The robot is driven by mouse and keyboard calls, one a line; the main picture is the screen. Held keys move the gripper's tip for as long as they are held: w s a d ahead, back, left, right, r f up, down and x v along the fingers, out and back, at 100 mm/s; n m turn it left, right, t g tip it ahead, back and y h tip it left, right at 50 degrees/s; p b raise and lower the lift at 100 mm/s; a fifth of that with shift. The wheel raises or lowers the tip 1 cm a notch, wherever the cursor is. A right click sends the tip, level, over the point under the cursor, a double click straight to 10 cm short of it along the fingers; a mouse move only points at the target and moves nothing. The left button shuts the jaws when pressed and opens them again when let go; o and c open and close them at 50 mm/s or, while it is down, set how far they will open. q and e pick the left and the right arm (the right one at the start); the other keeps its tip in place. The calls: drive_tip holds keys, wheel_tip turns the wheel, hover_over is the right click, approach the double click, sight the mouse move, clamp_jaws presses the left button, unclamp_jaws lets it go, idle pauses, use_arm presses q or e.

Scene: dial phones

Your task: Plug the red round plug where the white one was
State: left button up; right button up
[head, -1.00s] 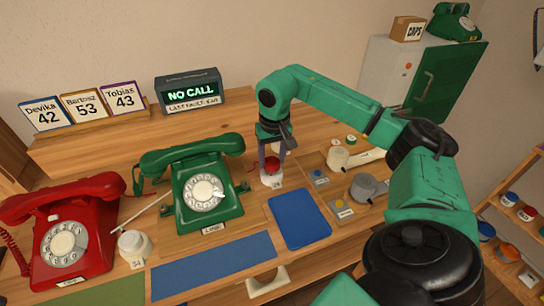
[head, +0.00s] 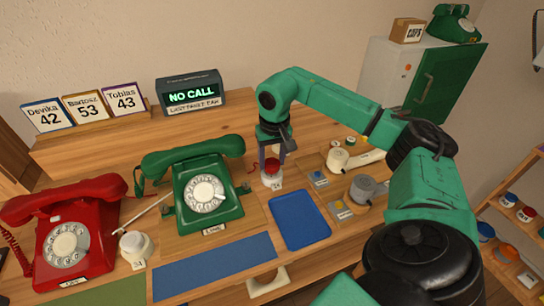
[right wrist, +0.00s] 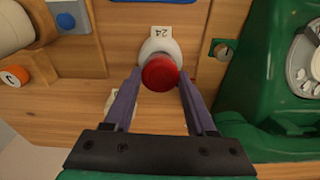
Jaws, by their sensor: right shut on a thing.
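The red round plug (head: 272,166) sits in a white round base with a label reading 24, right of the green phone (head: 204,190). It also shows in the right wrist view (right wrist: 160,73), upright in the white base (right wrist: 158,46). My right gripper (head: 272,160) points down with its fingers on either side of the red plug, shut on it. A white round piece (head: 136,246) with a label reading 34 stands between the red phone (head: 72,235) and the green phone. Whether that piece is a plug or a socket, I cannot tell. My left gripper is not in view.
To the right are wooden trays with a white cylinder (head: 338,160) and a grey cylinder (head: 362,188). A blue tray (head: 299,220) and blue mat (head: 213,267) lie in front. The display (head: 191,93) reads NO CALL. Name cards (head: 84,110) stand at the back left.

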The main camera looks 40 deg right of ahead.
drive_tip(key=shift+r, duration=0.1)
idle(0.3)
drive_tip(key=shift+f, duration=0.25)
drive_tip(key=shift+f, duration=0.3)
drive_tip(key=shift+f, duration=0.2)
drive_tip(key=o, duration=1.3)
drive_tip(key=shift+c, duration=0.2)
